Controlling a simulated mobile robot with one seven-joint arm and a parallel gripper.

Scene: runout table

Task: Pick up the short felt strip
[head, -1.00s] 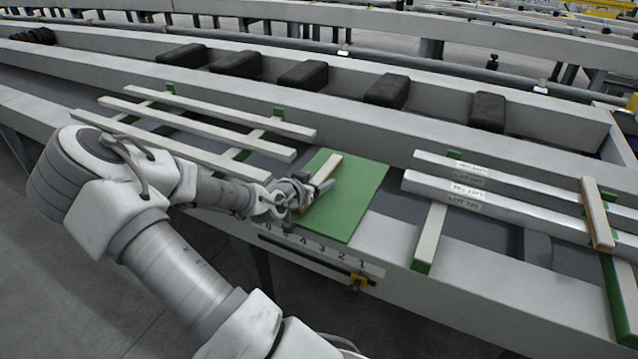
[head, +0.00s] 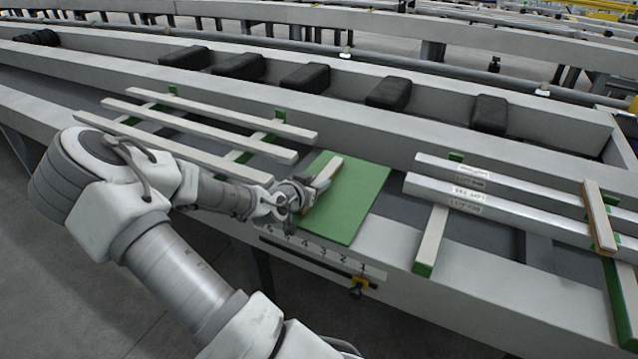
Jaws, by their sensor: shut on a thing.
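The short felt strip (head: 332,167) is pale on top with a brown edge. It is at the left part of the green mat (head: 355,205), and its far end shows beyond my gripper. My gripper (head: 314,189) is shut on the strip near its middle. The jaws and my wrist hide part of the strip. I cannot tell whether the strip is touching the mat or just above it.
Several long pale bars (head: 205,130) lie on green-edged supports to the left. Two silver labelled bars (head: 500,207) lie to the right, with a short pale brown-edged strip (head: 599,215) across them. Black blocks (head: 388,92) line the far trough. A numbered scale (head: 320,255) runs along the front edge.

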